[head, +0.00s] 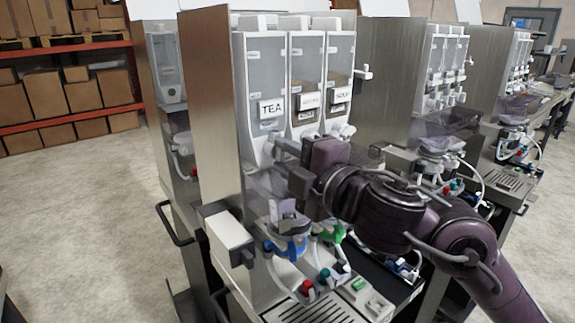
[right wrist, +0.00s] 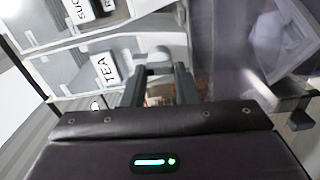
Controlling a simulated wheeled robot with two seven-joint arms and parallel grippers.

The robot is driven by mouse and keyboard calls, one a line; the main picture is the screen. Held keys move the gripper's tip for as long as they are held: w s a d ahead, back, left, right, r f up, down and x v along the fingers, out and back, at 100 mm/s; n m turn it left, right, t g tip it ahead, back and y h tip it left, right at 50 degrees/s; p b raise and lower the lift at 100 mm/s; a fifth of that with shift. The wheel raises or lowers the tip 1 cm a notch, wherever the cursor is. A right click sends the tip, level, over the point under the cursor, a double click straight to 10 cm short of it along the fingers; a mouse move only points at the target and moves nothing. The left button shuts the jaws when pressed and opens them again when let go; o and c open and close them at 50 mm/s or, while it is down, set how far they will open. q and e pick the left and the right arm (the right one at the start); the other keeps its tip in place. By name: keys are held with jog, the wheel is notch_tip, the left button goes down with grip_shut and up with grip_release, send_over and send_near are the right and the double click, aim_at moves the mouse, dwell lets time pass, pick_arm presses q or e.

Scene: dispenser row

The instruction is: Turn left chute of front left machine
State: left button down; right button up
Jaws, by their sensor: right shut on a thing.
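The front left machine (head: 215,100) has clear canisters side by side, with a TEA label (head: 271,107) on the left one. The label also shows in the right wrist view (right wrist: 104,69). The white left chute (head: 258,150) sits below the TEA canister; my gripper partly hides this area. My right gripper (head: 284,163) reaches in from the right at chute height. In the right wrist view its two dark fingers (right wrist: 160,73) close around a pale chute part (right wrist: 157,55) beside the TEA canister. My left gripper is out of view.
Below the chutes are a blue-ringed bowl (head: 287,247), a green part (head: 331,235), hoses and a drip grille (head: 315,310). A white box (head: 229,238) juts from the machine's left side. More machines (head: 440,70) stand to the right. Open floor (head: 80,220) lies left.

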jog(key=shift+n+b, duration=0.3)
jog(key=shift+n, duration=0.3)
jog(key=o, duration=1)
jog(key=shift+f, duration=0.1)
